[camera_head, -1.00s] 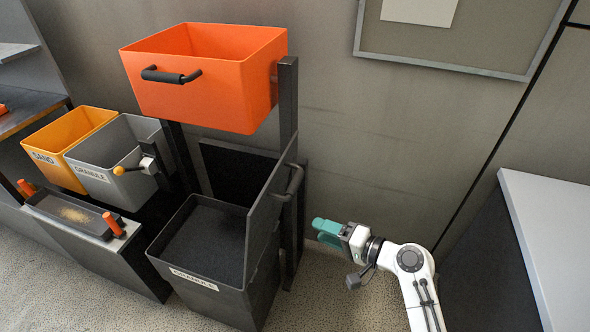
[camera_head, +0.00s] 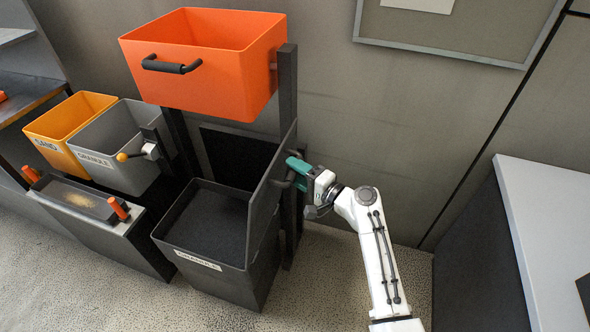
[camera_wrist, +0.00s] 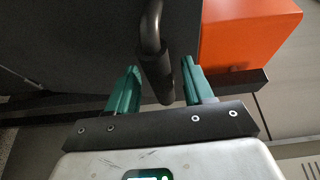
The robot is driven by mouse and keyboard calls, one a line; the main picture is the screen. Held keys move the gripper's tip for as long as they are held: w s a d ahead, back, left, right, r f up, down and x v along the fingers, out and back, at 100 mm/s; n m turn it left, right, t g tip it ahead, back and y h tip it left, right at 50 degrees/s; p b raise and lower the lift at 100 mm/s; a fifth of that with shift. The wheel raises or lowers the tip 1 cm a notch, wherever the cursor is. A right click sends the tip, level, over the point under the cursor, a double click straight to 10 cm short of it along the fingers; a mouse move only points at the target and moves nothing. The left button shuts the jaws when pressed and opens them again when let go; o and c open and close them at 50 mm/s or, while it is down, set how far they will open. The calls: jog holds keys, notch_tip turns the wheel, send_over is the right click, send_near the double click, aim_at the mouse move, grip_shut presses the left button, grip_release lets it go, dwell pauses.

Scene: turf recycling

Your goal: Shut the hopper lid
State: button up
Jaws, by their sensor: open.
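The dark grey hopper (camera_head: 205,268) stands on the floor with a light label on its front and dark granules inside. Its lid (camera_head: 266,190) stands open, upright along the hopper's right side. The lid's dark handle (camera_head: 281,183) is on the lid's right face, partly hidden by my gripper. My gripper (camera_head: 293,172), with teal fingers, is at the handle. In the wrist view, the open fingers (camera_wrist: 161,88) are on either side of the handle (camera_wrist: 152,62), with a gap visible beside it. The lid's dark face (camera_wrist: 70,40) fills the upper left there.
An orange tub (camera_head: 195,75) with a black handle hangs above the hopper beside a dark post (camera_head: 288,90). Yellow (camera_head: 60,128) and grey (camera_head: 115,135) bins and a tray (camera_head: 78,198) stand left. A white-topped counter (camera_head: 550,220) is right. Floor between is clear.

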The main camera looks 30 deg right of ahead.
jog(key=shift+w+a, duration=0.1)
jog(key=shift+w, duration=0.15)
jog(key=shift+c, duration=0.5)
grip_shut()
